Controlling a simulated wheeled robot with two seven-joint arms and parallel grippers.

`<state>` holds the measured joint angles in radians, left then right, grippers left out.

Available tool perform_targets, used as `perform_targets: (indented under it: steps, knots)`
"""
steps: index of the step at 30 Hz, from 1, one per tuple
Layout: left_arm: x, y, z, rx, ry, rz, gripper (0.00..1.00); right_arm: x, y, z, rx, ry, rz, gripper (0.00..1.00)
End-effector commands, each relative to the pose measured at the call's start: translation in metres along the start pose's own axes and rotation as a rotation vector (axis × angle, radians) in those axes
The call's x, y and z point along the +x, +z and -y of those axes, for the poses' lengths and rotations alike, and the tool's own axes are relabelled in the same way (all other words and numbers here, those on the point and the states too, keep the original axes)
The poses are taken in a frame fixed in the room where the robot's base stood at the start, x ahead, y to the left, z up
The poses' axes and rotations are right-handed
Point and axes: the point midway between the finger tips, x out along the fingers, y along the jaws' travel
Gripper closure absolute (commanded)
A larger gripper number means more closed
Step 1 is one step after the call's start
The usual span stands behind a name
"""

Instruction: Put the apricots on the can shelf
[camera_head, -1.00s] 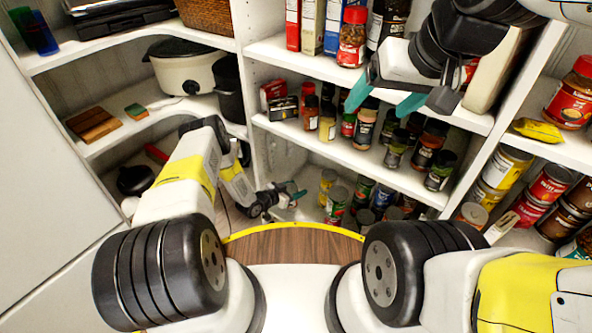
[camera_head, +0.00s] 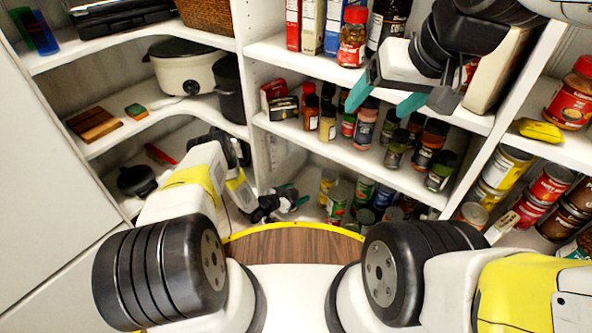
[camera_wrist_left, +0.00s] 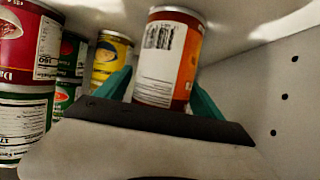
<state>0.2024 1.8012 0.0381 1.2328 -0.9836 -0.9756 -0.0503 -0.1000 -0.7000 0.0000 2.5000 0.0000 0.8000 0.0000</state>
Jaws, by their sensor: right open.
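My left gripper (camera_head: 300,199) is low in the corner at the bottom shelf, left of several cans. In the left wrist view, a can with an orange and white label and a barcode (camera_wrist_left: 166,62) stands upright, slightly tilted in the picture, between my left gripper's teal fingers (camera_wrist_left: 160,88). The fingers look spread; whether they touch the can is unclear, and its base is hidden behind the gripper. No apricot name is readable. My right gripper (camera_head: 384,98) is open and empty in front of the spice shelf. Cans (camera_head: 505,167) stand on the right-hand shelf, probably the can shelf.
Red-label cans (camera_wrist_left: 29,40) and a yellow can (camera_wrist_left: 112,56) stand close on the left in the left wrist view, with a shelf wall (camera_wrist_left: 288,100) at right. Spice jars (camera_head: 365,127) fill the middle shelf. A slow cooker (camera_head: 185,67) stands at left.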

Motion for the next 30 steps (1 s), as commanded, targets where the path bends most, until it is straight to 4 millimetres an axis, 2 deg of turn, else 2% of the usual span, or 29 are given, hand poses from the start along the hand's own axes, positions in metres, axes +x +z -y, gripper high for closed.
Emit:
perform_targets:
  steps: [4,7,21,25,30]
  knots:
    - [-0.001,-0.002,0.0,0.0,0.0,0.0,0.23,0.0,0.0,0.0,0.0,0.0,0.0,0.23]
    - [-0.01,-0.002,0.001,0.0,0.0,0.002,0.23,0.0,0.0,0.0,0.0,0.0,0.0,0.23]
    - [-0.103,-0.002,0.001,-0.001,-0.002,0.002,0.23,0.0,0.0,0.0,0.0,0.0,0.0,0.23]
    - [-0.116,-0.002,0.0,-0.001,0.0,0.0,0.23,0.0,0.0,0.0,0.0,0.0,0.0,0.23]
    - [-0.121,-0.002,0.0,0.0,0.0,0.0,0.23,0.0,0.0,0.0,0.0,0.0,0.0,0.23]
